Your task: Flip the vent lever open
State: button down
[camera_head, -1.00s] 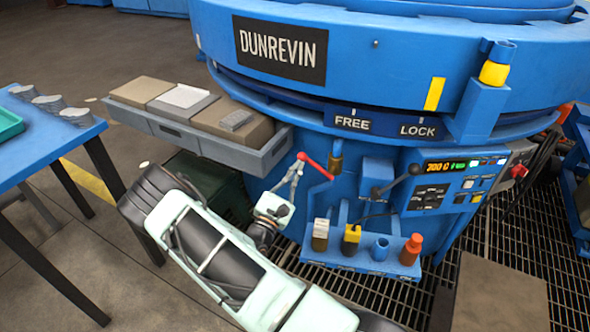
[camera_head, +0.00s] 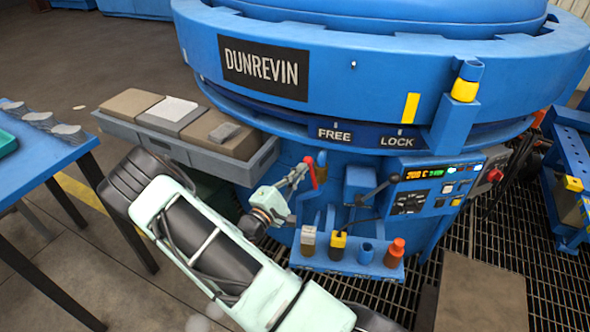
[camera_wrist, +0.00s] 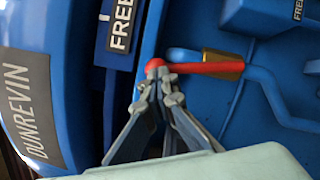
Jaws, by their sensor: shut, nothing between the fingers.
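A red lever (camera_head: 314,178) with a rounded end is on the furnace front, below the FREE label; I take it as the vent lever. In the wrist view the lever (camera_wrist: 205,68) runs from its red knob to a brass fitting (camera_wrist: 224,65) and lies roughly along the blue pipe (camera_wrist: 265,80). My gripper (camera_head: 302,169) is at the knob end of the lever. In the wrist view its fingertips (camera_wrist: 162,74) are together right at the knob, seemingly touching it, with nothing held. The fingertips partly cover the knob.
A blue shelf (camera_head: 345,263) with several small fittings stands below the lever. A black-knobbed handle (camera_head: 393,178) and a control panel (camera_head: 425,188) are to the right. A grey tray (camera_head: 262,160) of blocks juts out at left, above my arm.

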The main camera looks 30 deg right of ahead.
jog(key=shift+s+d+r, duration=0.25)
jog(key=shift+s+d, duration=0.1)
jog(key=shift+d, duration=0.05)
jog(key=shift+s+d+p, duration=0.15)
jog(key=shift+d+p, duration=0.05)
jog(key=shift+p, duration=0.1)
dwell(0.5)
jog(key=w+a+f+b+v, duration=0.1)
jog(key=w+v, duration=0.1)
jog(key=v, duration=1.1)
jog(key=shift+w, duration=0.15)
jog(key=shift+a+f, duration=0.1)
